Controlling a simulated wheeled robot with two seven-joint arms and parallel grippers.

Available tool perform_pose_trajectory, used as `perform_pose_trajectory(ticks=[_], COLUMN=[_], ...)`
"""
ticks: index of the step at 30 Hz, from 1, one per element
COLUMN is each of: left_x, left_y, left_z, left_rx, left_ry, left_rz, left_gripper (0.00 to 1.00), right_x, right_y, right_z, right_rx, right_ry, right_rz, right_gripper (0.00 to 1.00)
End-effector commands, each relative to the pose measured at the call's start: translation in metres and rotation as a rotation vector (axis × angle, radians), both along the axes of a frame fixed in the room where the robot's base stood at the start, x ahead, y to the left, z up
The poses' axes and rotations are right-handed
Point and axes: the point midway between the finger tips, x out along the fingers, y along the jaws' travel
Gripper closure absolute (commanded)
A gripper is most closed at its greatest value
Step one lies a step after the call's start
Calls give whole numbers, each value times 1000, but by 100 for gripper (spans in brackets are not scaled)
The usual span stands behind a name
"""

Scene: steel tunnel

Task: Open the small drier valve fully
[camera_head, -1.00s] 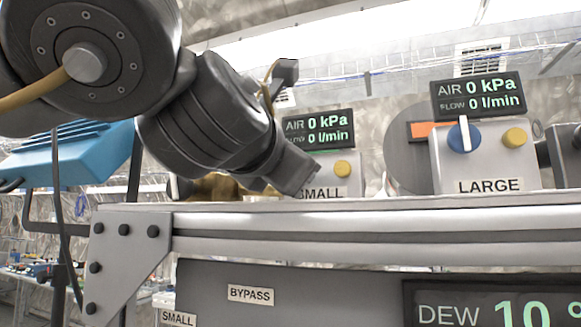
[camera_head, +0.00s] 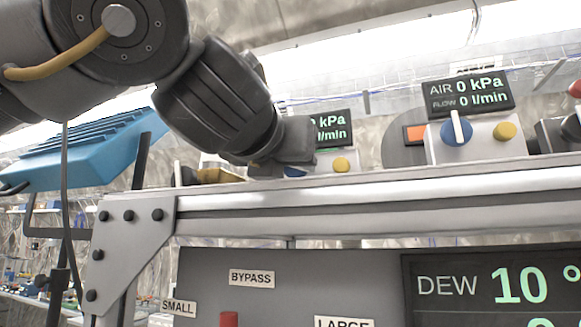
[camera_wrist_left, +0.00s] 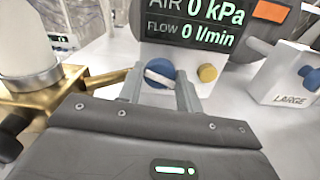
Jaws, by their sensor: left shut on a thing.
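The small drier (camera_head: 341,165) is a light box with a yellow button and a display reading AIR 0 kPa, FLOW 0 l/min. Its blue knob (camera_wrist_left: 158,77) with a white bar is the valve; in the wrist view the bar lies nearly crosswise, slightly tilted. My left gripper (camera_wrist_left: 159,92) is shut on this knob, a finger on each side. My right gripper is not in view.
The large drier (camera_head: 480,138) stands to the right, its blue knob's white bar upright. A steel frame rail (camera_head: 360,205) runs below both. A panel with a DEW display (camera_head: 495,290) hangs under it. A brass fitting (camera_wrist_left: 40,100) sits left of the knob.

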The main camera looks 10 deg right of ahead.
Motion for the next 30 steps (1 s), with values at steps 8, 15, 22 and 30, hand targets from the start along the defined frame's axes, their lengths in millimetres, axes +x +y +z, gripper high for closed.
perform_pose_trajectory(ticks=[8,15,22,30], left_x=[0,0,0,-2], left_y=[0,0,0,1], left_z=[0,0,0,-1], left_rx=[-20,-19,-20,-20], left_ry=[15,15,14,13], left_rz=[0,0,0,0], left_gripper=[88,88,43,43], right_x=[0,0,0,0], right_y=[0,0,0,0], right_z=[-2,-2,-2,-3], right_rx=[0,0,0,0], right_ry=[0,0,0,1], right_rz=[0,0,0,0], right_gripper=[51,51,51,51])
